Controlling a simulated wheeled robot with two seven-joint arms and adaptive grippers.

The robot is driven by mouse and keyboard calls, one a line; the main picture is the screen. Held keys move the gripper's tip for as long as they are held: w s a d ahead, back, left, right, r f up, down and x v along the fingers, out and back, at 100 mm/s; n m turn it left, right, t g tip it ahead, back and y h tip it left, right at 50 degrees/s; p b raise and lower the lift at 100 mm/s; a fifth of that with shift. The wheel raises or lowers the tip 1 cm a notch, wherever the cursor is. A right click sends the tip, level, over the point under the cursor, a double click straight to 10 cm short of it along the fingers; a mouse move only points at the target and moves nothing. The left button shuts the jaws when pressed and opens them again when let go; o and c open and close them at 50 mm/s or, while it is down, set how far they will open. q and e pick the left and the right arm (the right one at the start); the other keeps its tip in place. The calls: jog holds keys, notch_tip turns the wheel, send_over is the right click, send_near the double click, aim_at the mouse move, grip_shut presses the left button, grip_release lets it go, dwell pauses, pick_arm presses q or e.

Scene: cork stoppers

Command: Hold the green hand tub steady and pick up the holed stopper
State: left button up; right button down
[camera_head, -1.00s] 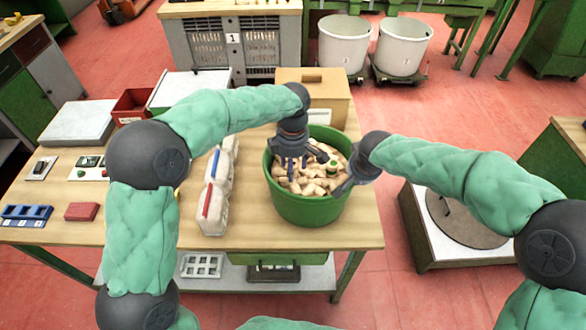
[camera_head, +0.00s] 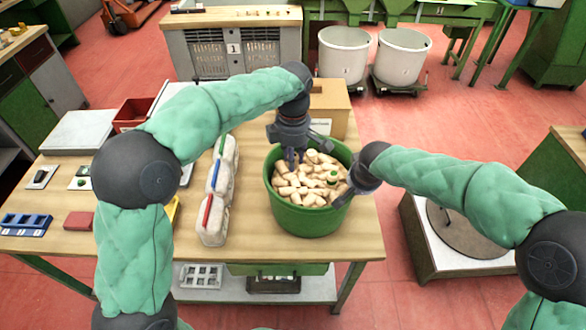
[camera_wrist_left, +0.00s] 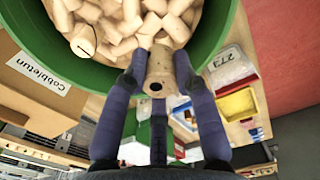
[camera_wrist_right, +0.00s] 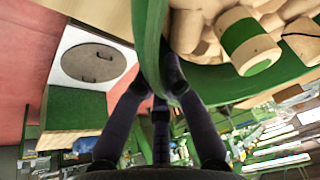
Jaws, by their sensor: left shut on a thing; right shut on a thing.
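The green hand tub (camera_head: 304,220) stands on the wooden table, full of pale cork stoppers. My left gripper (camera_head: 293,160) is above the tub's back left part. In the left wrist view its fingers are shut on the holed stopper (camera_wrist_left: 159,72), a pale cork with a dark hole in its end that faces the camera. My right gripper (camera_head: 350,190) is at the tub's right rim. In the right wrist view its fingers are shut on the green tub wall (camera_wrist_right: 150,45). A stopper with a green band (camera_wrist_right: 246,38) lies in the tub near it.
Bagged stoppers with coloured strips (camera_head: 214,215) stand left of the tub. A cardboard box (camera_head: 328,105) is behind it. A red brick-like block (camera_head: 79,221) and a blue rack (camera_head: 25,224) lie farther left. The table in front of the bags is clear.

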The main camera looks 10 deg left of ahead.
pick_arm(q)
jog(key=shift+r, duration=1.25)
pick_arm(e)
jog(key=c, duration=1.2)
grip_release()
jog(key=shift+c, duration=0.2)
jog(key=v, duration=1.2)
pick_arm(q)
jog(key=shift+f, duration=0.1)
